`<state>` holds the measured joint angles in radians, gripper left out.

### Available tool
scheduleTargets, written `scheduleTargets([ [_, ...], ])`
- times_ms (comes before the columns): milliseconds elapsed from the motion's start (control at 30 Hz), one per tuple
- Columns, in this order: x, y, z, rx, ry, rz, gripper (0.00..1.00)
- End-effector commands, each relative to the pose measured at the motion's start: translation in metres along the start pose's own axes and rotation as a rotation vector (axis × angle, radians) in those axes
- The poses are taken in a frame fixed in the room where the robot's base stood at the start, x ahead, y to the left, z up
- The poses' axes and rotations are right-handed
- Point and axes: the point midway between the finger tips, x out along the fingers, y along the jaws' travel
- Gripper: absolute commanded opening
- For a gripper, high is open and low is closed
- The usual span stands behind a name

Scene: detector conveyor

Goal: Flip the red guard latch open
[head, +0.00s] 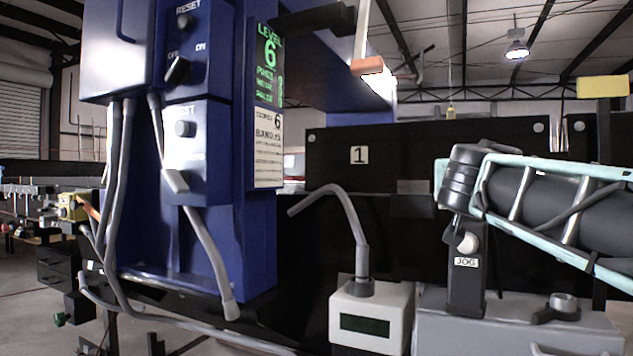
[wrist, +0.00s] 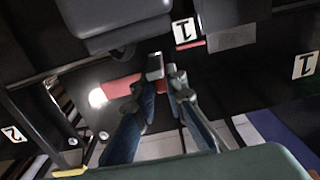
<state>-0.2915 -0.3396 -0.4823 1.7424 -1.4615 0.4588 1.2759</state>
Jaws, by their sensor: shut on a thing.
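In the wrist view my gripper (wrist: 164,73) reaches up from the bottom, its two dark blue fingers close together with a narrow gap at the tips. A red bar, which looks like the guard latch (wrist: 122,86), runs up to the left finger. The fingers are shut on it; they hide the contact itself. In the head view an orange-red block (head: 367,66) sits at the lower end of a pale upright piece, near the top middle. I cannot tell if it is the same part. I cannot make out my gripper's fingers in the head view.
A blue cabinet (head: 258,230) with knobs and grey cables stands left. A black panel (head: 330,165) labelled 1 is behind. A bent grey tube rises from a white box (head: 345,298). A JOG post (head: 466,285) and a teal frame (head: 560,168) crowd the right.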

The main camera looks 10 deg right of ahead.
Motion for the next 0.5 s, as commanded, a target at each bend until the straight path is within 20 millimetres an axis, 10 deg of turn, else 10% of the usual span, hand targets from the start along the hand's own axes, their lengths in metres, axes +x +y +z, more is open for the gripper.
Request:
scheduleTargets([
  [500, -0.0001, -0.0003, 0.001, 0.0, -0.002, 0.001, 0.19],
])
